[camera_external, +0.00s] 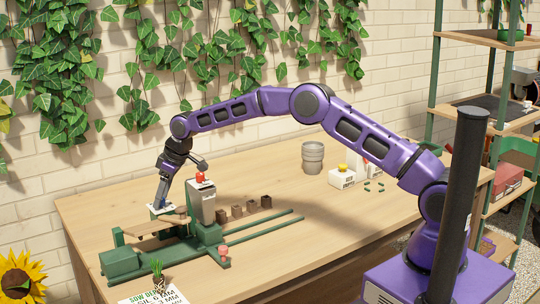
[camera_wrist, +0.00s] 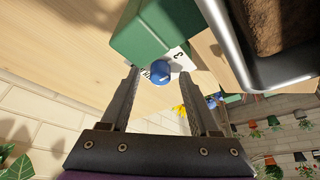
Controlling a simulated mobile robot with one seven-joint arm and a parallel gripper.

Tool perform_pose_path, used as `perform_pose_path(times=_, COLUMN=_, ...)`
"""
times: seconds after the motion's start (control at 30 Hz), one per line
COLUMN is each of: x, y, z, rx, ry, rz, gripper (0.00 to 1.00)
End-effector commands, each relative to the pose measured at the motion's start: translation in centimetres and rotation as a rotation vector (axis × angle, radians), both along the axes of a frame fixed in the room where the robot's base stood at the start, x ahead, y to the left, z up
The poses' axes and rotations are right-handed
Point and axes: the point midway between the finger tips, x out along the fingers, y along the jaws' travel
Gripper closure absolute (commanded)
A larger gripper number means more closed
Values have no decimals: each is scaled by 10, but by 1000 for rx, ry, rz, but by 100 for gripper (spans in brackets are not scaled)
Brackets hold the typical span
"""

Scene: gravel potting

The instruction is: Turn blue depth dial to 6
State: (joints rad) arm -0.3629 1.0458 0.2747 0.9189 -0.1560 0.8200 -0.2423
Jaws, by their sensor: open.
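The blue depth dial (camera_wrist: 160,72) is a small round knob on a white plate with black markings (camera_wrist: 176,58), beside a green block (camera_wrist: 150,32). A "3" is readable on the plate; the dial's setting cannot be read. My gripper (camera_wrist: 158,82) is open, its two fingers on either side of the dial in the picture, with visible space at each side. Whether the tips reach down around it cannot be told.
Green rails (camera_external: 262,229), several small brown pots (camera_external: 237,211), a metal cup (camera_external: 313,157) and a white box with a yellow button (camera_external: 342,177) are further right. A printed sheet (camera_external: 150,297) lies in front.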

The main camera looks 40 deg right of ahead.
Motion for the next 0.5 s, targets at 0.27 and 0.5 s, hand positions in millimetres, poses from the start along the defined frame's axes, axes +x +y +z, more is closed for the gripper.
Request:
perform_pose_path(times=0.27, x=0, y=0, z=0, rx=0, ry=0, rz=0, gripper=52)
perform_pose_path(times=0.5, x=0, y=0, z=0, rx=-1, ry=1, rz=0, gripper=96)
